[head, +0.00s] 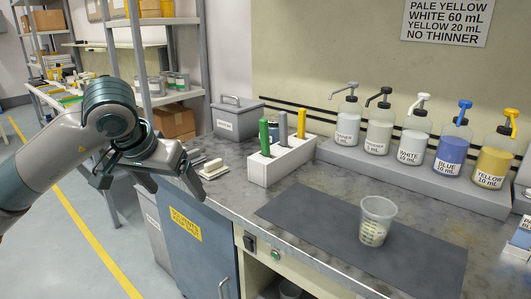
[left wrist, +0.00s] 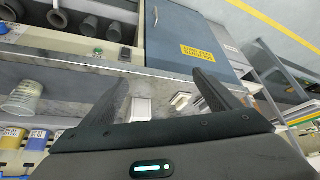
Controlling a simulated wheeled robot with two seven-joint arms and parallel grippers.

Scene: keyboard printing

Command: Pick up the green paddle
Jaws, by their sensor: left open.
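The green paddle (head: 264,138) stands upright in a slot at the left end of a white rack (head: 270,176) on the grey counter. A blue-grey paddle (head: 283,128) and a yellow paddle (head: 301,123) stand in the same rack to its right. My left gripper (head: 126,182) is open and empty, left of the counter's front edge and well apart from the green paddle. Its two spread fingers also show in the left wrist view (left wrist: 165,82), with nothing between them. I cannot make out the green paddle in that view. My right gripper is not in view.
Small pale blocks (head: 211,168) lie left of the rack, near a grey lidded box (head: 236,118). A clear cup (head: 377,220) stands on a dark mat (head: 320,224). Several pump bottles (head: 410,140) line the raised shelf at the back. A blue cabinet (head: 190,245) is below.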

